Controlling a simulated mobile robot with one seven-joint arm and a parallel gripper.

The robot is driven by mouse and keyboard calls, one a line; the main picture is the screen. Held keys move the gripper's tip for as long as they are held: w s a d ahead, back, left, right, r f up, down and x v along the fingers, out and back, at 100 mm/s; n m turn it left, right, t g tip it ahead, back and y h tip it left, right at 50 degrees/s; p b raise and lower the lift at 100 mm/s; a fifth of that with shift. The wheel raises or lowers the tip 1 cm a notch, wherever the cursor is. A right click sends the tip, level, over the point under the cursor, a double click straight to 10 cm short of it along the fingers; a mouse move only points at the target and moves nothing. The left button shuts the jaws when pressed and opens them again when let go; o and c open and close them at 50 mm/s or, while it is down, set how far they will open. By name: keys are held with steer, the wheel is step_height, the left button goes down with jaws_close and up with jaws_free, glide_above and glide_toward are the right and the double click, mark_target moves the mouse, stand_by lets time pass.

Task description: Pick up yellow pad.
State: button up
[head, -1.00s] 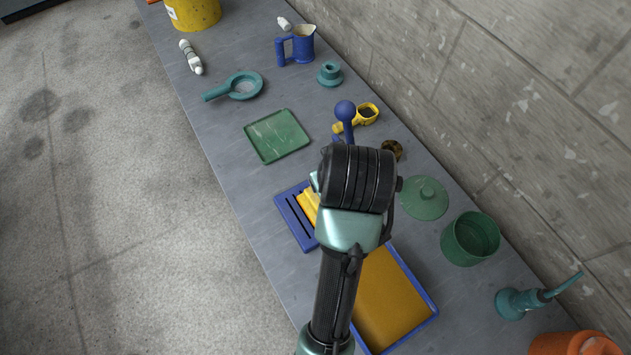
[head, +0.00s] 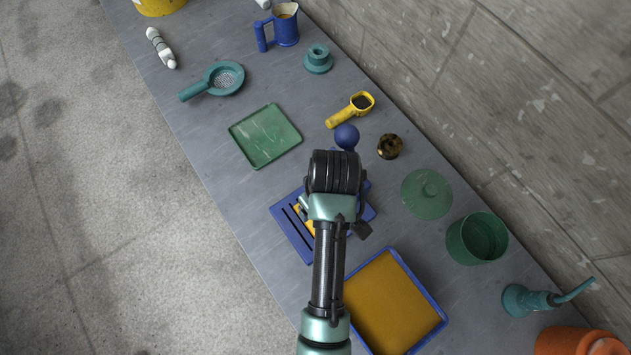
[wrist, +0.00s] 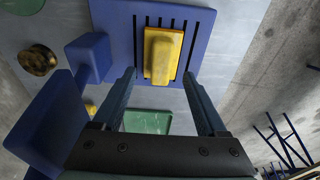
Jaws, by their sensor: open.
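The yellow pad (wrist: 163,55) lies on a blue slotted plate (wrist: 123,35) in the wrist view. In the head view, a bit of the yellow pad (head: 303,213) shows on the blue slotted plate (head: 288,229), the rest hidden by my arm. My gripper (wrist: 163,78) is open, with its two fingers apart, one on each side of the pad's near end in the wrist view. I cannot tell how far above the plate the fingertips are. In the head view the fingers are hidden under my wrist.
A wall runs along the right; the bench's left edge is open.

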steer(key=shift+w+a+f+p, duration=0.1)
steer(key=shift+f+p, duration=0.15)
steer(key=shift+f, duration=0.75)
steer(key=shift+w+a+f+p, duration=0.15)
steer(key=shift+f+p, duration=0.1)
steer(key=shift+f, duration=0.7)
steer(key=shift+w+a+f+p, duration=0.1)
steer(key=shift+f+p, duration=0.15)
steer(key=shift+f, duration=0.75)
jaws_close()
